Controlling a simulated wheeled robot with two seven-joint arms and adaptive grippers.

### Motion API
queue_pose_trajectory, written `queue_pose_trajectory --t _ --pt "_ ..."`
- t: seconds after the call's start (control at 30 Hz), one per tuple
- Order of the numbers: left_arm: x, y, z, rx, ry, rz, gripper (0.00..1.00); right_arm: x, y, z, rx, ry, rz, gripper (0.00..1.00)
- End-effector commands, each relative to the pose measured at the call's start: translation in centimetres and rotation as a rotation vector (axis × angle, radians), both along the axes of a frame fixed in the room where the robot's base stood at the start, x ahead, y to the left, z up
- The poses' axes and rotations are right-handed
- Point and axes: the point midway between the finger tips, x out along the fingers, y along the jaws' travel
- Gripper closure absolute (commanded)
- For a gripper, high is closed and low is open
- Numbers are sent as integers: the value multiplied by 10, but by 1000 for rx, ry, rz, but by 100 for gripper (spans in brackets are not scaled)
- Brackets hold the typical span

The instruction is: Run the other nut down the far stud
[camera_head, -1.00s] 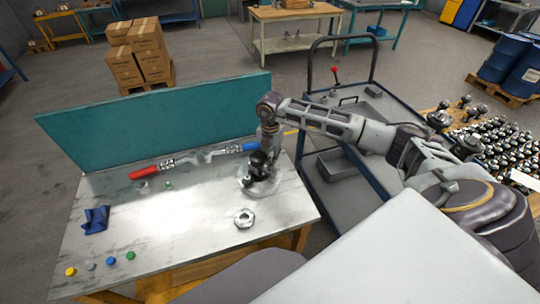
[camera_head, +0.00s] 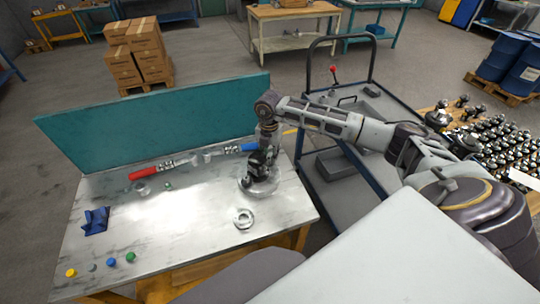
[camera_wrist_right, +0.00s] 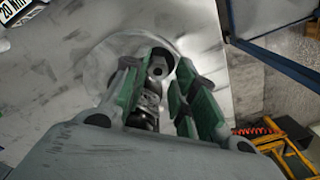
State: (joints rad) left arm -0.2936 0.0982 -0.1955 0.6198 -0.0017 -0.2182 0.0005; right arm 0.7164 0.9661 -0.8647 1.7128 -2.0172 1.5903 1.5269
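The hydraulic motor part, a round pale metal base (camera_head: 264,188), stands near the right end of the workbench, partly hidden by my gripper. My right gripper (camera_head: 256,168) reaches down over it. In the right wrist view the green-padded fingers (camera_wrist_right: 158,82) stand apart over the round metal plate (camera_wrist_right: 112,52), with a dark round hole between their tips. Small shiny metal hardware (camera_wrist_right: 148,100) shows in the gap; I cannot tell nut from stud, nor any finger contact. A loose metal ring-like piece (camera_head: 243,218) lies in front of the motor. My left gripper is not in view.
The workbench (camera_head: 165,225) has a teal back panel (camera_head: 160,120). Red-handled (camera_head: 144,173) and blue-handled (camera_head: 248,147) tools lie along it. A blue angular piece (camera_head: 96,220) and several small coloured pieces lie left. A cart (camera_head: 318,180) stands right. The bench's middle is clear.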

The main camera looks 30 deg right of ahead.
Motion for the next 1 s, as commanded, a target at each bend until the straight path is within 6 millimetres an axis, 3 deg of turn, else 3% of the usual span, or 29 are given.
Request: queue_pose_trajectory --t 0.03,0.53,0.97,1.0 --pt "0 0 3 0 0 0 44 0 8 6 14 -2 12 70" --pt "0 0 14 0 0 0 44 1 7 25 14 -5 11 70" --pt "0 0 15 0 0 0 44 1 7 28 14 -5 10 70" --pt "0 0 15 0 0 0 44 1 7 28 13 -4 10 65"
